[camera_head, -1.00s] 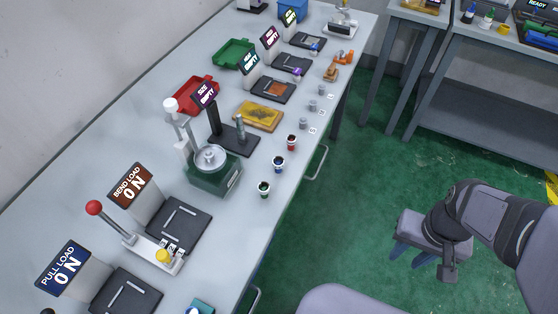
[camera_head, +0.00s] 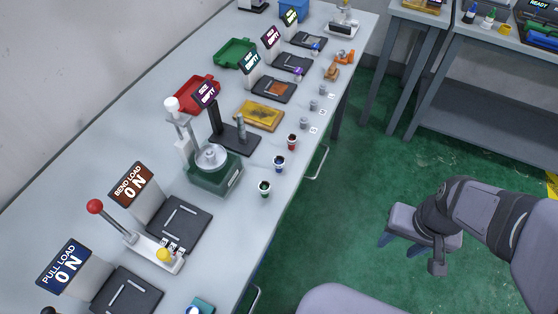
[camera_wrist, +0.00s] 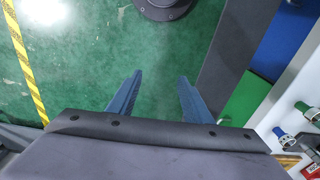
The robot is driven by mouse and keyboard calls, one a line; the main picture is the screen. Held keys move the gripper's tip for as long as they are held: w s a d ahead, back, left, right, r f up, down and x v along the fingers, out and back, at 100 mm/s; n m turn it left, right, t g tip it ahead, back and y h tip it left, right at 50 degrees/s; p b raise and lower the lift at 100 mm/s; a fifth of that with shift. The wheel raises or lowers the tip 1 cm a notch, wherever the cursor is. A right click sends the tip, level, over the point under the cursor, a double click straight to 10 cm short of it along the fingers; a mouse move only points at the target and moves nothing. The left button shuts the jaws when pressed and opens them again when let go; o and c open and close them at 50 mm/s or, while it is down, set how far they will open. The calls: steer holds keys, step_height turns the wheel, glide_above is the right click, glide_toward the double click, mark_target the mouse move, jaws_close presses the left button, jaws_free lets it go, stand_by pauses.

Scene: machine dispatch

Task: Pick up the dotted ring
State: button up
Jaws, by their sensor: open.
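I cannot make out a dotted ring in either view; any dots are too small to tell. My gripper (camera_head: 399,247) hangs over the green floor, to the right of the long grey bench (camera_head: 105,149) and apart from everything on it. In the wrist view my gripper (camera_wrist: 160,77) shows two blue fingers spread apart, with nothing between them but green floor.
The bench holds cups with red (camera_head: 292,142), blue (camera_head: 279,163) and green (camera_head: 265,188) parts, a green-based machine (camera_head: 215,178), a yellow tray (camera_head: 259,115), a red tray (camera_head: 190,98) and several sign-bearing stations. Another bench (camera_head: 455,45) stands at upper right. Open floor lies between.

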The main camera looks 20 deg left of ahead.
steer(key=w+a+n+t+y, duration=0.25)
steer(key=w+a, duration=0.35)
steer(key=a, duration=0.5)
steer(key=n+t+y, duration=0.2)
steer(key=n+t, duration=0.1)
steer(key=t, duration=0.3)
glide_toward(279, 158)
steer(key=w+f, duration=0.1)
steer(key=w+d+f, duration=0.1)
steer(key=f, duration=0.1)
steer(key=shift+w, duration=0.15)
steer(key=s+t, duration=0.1)
steer(key=s+a+m+t+b, duration=0.1)
steer(key=s, duration=0.1)
steer(key=s+a+t, duration=0.1)
steer(key=shift+s+r+m+b, duration=0.2)
steer(key=shift+r+m+b, duration=0.05)
steer(key=shift+m+b, duration=0.1)
steer(key=shift+s+d+r+m+t+h, duration=0.1)
steer(key=shift+s+r+m+t+h, duration=0.1)
steer(key=shift+s+t, duration=0.1)
steer(key=shift+s+d+r+m+t+h, duration=0.1)
steer(key=shift+s+d+m+t+h, duration=0.1)
steer(key=shift+s, duration=0.15)
steer(key=shift+p+x, duration=0.55)
steer(key=shift+x, duration=3.2)
steer(key=c, duration=1.1)
